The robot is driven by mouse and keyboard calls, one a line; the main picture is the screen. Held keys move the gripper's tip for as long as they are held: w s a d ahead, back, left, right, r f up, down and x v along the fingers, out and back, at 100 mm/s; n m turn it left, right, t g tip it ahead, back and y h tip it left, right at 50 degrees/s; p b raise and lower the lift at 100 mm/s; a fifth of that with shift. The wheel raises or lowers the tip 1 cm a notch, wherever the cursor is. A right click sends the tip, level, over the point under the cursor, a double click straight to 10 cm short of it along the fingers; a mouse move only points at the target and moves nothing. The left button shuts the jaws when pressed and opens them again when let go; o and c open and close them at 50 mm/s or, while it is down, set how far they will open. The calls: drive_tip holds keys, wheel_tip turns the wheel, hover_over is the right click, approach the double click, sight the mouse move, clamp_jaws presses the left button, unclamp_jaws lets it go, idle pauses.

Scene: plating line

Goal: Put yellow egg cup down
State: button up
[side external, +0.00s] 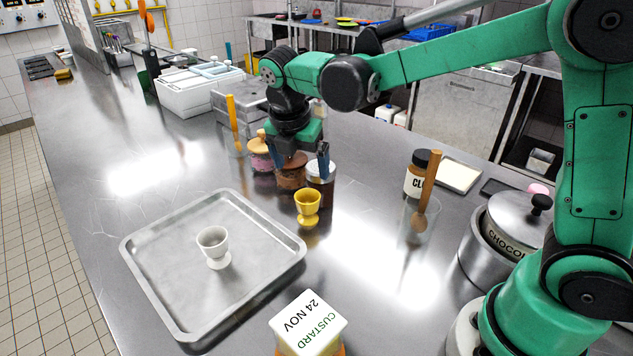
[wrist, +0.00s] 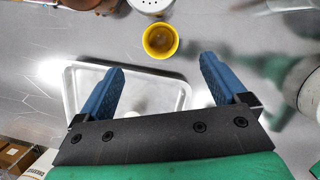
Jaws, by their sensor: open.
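The yellow egg cup (side external: 308,207) stands upright on the steel counter, just right of the tray's corner in the side view. In the wrist view the yellow egg cup (wrist: 160,41) is seen from above, beyond the fingertips and roughly midway between them. My gripper (side external: 306,163) is open and empty, above and behind the cup, apart from it. Its two blue fingers are spread in the wrist view (wrist: 161,68). A white egg cup (side external: 213,247) stands upright on the metal tray (side external: 135,241).
A custard box (side external: 308,324) is in front. Counter between cup and glass is clear.

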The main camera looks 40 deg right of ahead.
drive_tip(key=s+r+m+t+y, duration=0.1)
drive_tip(key=s+m, duration=0.4)
drive_tip(key=m, duration=0.5)
drive_tip(key=s+r+m+t+y, duration=0.1)
drive_tip(key=s+m+t, duration=0.3)
drive_tip(key=m, duration=0.5)
drive_tip(key=shift+s+d+r+m+y, duration=0.2)
drive_tip(key=shift+s+d+m+y, duration=0.2)
drive_tip(key=shift+s, duration=0.15)
drive_tip(key=shift+o, duration=0.4)
drive_tip(key=m, duration=0.1)
drive_tip(key=m+t, duration=0.1)
drive_tip(key=shift+s+f+m, duration=0.3)
drive_tip(key=shift+s, duration=0.1)
